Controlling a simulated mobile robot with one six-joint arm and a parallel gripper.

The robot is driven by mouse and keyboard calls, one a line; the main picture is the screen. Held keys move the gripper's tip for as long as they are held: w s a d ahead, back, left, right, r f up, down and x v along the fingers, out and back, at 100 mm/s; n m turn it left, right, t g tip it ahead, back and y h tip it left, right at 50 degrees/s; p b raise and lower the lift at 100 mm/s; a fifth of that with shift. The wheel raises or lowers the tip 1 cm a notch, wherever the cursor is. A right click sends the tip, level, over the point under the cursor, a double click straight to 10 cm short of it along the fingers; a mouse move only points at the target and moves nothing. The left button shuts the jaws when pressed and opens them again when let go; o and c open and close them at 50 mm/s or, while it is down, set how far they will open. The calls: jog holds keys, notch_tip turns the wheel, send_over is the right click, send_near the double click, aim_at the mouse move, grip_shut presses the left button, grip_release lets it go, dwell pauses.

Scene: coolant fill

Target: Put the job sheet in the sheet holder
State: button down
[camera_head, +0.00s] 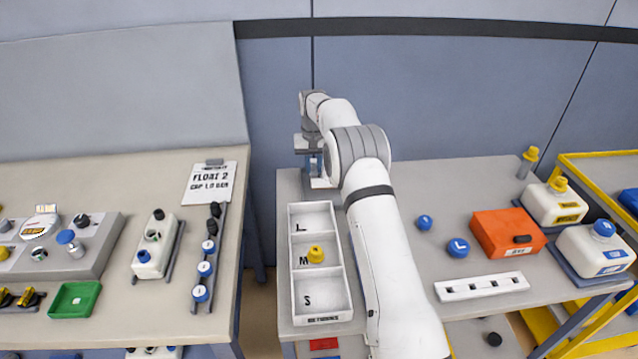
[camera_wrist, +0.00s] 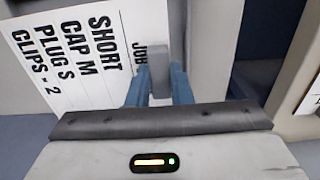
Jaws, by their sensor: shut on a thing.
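The job sheet (camera_wrist: 85,50) is a white card with bold black lines reading SHORT, CAP M, PLUG S and CLIPS - 2, at the upper left of the wrist view. A grey tab (camera_wrist: 158,58) sits at its edge. The blue fingers of my gripper (camera_wrist: 159,92) are shut on this tab. In the head view my gripper (camera_head: 314,165) is over the back left corner of the right table, and the sheet is hidden or too small to tell there. A grey piece (camera_head: 320,183) stands below it; I cannot tell whether it is the sheet holder.
A white tray (camera_head: 320,312) marked L, M and S holds a yellow cap (camera_head: 316,254) in M. Another sheet (camera_head: 209,184) lies on the left table. An orange box (camera_head: 500,232) and blue caps (camera_head: 458,247) are right of my arm. A gap separates the tables.

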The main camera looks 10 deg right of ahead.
aim_at(314, 180)
jog(key=shift+f+p, duration=0.5)
jog(key=shift+f, duration=2.45)
jog(key=shift+f, duration=0.2)
jog(key=c, duration=1.3)
grip_release()
jog(key=shift+r, duration=0.1)
